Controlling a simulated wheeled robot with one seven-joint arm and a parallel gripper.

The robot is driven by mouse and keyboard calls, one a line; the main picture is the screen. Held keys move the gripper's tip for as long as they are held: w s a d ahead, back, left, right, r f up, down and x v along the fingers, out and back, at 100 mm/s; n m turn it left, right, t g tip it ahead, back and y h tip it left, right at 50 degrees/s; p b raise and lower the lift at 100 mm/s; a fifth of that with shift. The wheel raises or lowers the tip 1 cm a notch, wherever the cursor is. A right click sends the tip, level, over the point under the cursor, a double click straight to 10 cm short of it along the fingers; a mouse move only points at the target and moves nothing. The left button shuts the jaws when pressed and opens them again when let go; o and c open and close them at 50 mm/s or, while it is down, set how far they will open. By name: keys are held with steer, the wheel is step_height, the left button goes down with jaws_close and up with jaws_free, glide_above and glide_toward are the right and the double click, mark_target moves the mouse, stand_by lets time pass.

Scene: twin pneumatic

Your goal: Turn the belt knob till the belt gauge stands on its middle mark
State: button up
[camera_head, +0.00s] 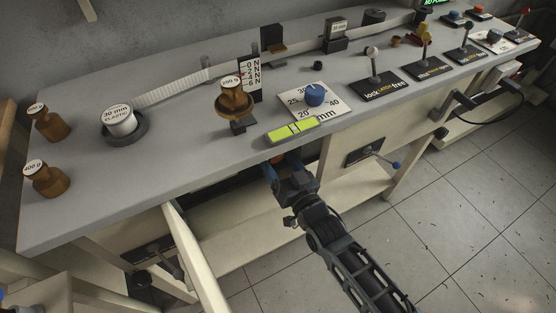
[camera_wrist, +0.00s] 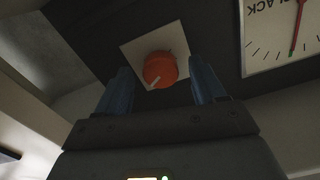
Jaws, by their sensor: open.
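In the head view my gripper (camera_head: 281,164) is at the bench's front edge, where knob and gauge are hidden.
The grey bench top (camera_head: 185,185) overhangs my gripper. On it stand a blue knob (camera_head: 316,95) on a scale plate, a yellow-green level (camera_head: 292,130), a brass weight (camera_head: 234,98), a white belt (camera_head: 172,88) and lever switches (camera_head: 375,78). Open tiled floor (camera_head: 430,205) lies in front.

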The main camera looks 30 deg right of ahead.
steer(key=s, duration=0.6)
steer(key=shift+s, duration=0.2)
steer(key=shift+s, duration=0.1)
steer(key=s+r+n+g, duration=0.1)
steer(key=s+r, duration=0.1)
steer(key=s, duration=0.8)
steer(key=s+r+g, duration=0.1)
steer(key=s+r, duration=0.2)
steer(key=s, duration=0.7)
steer(key=s+r+n+g, duration=0.1)
steer(key=s+r, duration=1.1)
steer(key=r, duration=0.1)
steer(key=shift+s+n, duration=0.3)
steer(key=shift+s, duration=0.1)
